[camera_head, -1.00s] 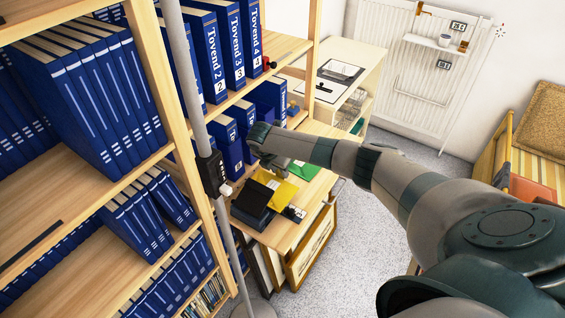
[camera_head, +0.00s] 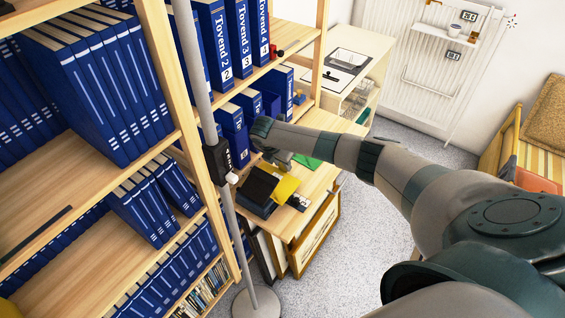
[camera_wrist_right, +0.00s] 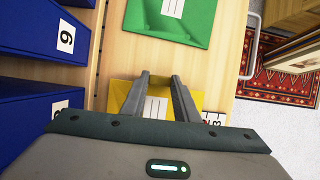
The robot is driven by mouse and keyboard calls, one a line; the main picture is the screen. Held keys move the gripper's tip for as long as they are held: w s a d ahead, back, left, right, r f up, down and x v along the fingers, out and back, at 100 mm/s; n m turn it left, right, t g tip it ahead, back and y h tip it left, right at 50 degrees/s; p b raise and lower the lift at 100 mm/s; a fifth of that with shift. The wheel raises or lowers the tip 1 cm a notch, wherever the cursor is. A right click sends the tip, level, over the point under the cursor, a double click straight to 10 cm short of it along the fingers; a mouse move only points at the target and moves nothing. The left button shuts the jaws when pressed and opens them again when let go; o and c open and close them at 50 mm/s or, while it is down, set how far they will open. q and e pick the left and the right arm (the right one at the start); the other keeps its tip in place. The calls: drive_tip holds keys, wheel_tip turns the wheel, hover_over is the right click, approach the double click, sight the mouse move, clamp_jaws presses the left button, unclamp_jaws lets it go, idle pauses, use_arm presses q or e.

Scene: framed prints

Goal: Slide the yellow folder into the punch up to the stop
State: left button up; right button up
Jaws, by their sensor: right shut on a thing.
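The yellow folder (camera_head: 286,188) is partly in view at the black punch (camera_head: 259,189) on the wooden top, and shows on the punch's right side. How deep it sits in the punch cannot be seen. My right gripper (camera_head: 282,166) reaches in from the right, just behind the folder and punch. In the right wrist view, the fingers of my right gripper (camera_wrist_right: 160,84) are over the yellow folder (camera_wrist_right: 122,92), with its white label between them. I take the gripper as shut on the folder; its contact is hard to see. My left gripper is not in view.
A green folder (camera_wrist_right: 172,18) lies flat beyond the yellow one. Blue binders (camera_head: 232,135) stand close left of my right gripper. A grey pole (camera_head: 188,75) rises in front of the shelf. Framed prints (camera_head: 318,235) lean below the top's front edge.

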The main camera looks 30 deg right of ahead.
drive_tip(key=shift+s+a+p, duration=0.35)
drive_tip(key=shift+a+p, duration=0.3)
drive_tip(key=shift+a, duration=0.15)
drive_tip(key=shift+s+a+p, duration=0.3)
drive_tip(key=shift+a+p, duration=0.35)
drive_tip(key=shift+a, duration=0.15)
idle(0.3)
drive_tip(key=o, duration=1.1)
drive_tip(key=shift+o, duration=0.2)
wheel_tip(320, 180, up, 5)
drive_tip(key=p, duration=0.5)
drive_tip(key=shift+f, duration=0.1)
wheel_tip(320, 180, up, 2)
drive_tip(key=shift+r, duration=0.1)
idle(0.4)
